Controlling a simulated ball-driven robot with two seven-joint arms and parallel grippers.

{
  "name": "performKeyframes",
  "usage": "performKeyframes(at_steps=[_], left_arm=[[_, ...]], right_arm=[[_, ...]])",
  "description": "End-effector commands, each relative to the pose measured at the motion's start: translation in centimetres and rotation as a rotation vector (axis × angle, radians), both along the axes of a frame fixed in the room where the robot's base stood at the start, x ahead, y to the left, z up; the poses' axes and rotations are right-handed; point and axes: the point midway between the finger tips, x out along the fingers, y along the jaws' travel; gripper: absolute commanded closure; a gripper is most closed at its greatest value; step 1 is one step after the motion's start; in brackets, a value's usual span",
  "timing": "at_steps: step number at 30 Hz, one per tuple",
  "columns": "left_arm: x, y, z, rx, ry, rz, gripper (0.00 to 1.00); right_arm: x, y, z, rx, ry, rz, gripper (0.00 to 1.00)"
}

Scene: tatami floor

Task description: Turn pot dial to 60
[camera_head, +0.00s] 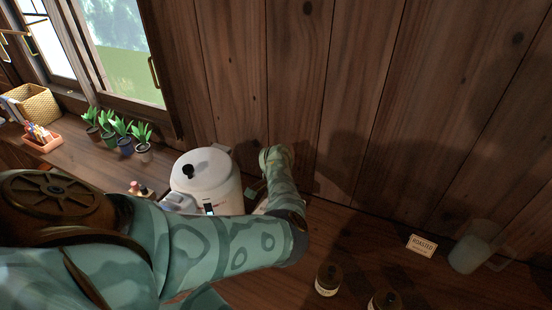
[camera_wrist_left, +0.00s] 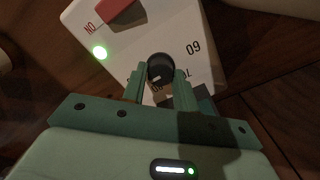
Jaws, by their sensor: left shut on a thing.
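The pot (camera_head: 203,187) is white with a black knob on its lid and stands against the wooden wall in the head view. In the left wrist view a white control panel (camera_wrist_left: 168,30) shows upside down, with a black dial (camera_wrist_left: 160,66), a printed 60, a red switch (camera_wrist_left: 121,13) and a lit green light (camera_wrist_left: 99,52) by ON. My left gripper (camera_wrist_left: 160,84) is shut on the dial, one finger on each side. Its fingers hide part of the lettering. I cannot read the dial's pointer clearly. In the head view my left arm covers the panel area. My right gripper is not in view.
Several potted plants (camera_head: 125,145), a pen tray (camera_head: 42,138) and a woven basket (camera_head: 37,105) stand at the left by the window. Two dark jars (camera_head: 328,280), a small sign (camera_head: 422,246) and a glass mug (camera_head: 470,254) stand on the counter at the right.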

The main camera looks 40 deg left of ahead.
Motion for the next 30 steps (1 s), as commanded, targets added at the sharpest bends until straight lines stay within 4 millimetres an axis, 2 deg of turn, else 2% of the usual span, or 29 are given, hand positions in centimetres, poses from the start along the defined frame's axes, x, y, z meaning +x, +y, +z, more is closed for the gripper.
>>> performKeyframes(at_steps=[8,12,15,30], left_arm=[[-0.1,0.0,0.7,-0.001,0.004,0.12,0.94],[-0.2,0.1,0.7,-0.002,0.005,0.233,0.94],[-0.2,0.1,0.4,0.0,0.007,0.326,0.94],[-0.1,0.1,0.0,0.0,0.004,0.803,0.94]], right_arm=[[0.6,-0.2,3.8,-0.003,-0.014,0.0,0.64],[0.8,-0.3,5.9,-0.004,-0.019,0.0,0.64],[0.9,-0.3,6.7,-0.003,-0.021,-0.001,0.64],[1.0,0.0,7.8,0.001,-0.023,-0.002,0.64]])
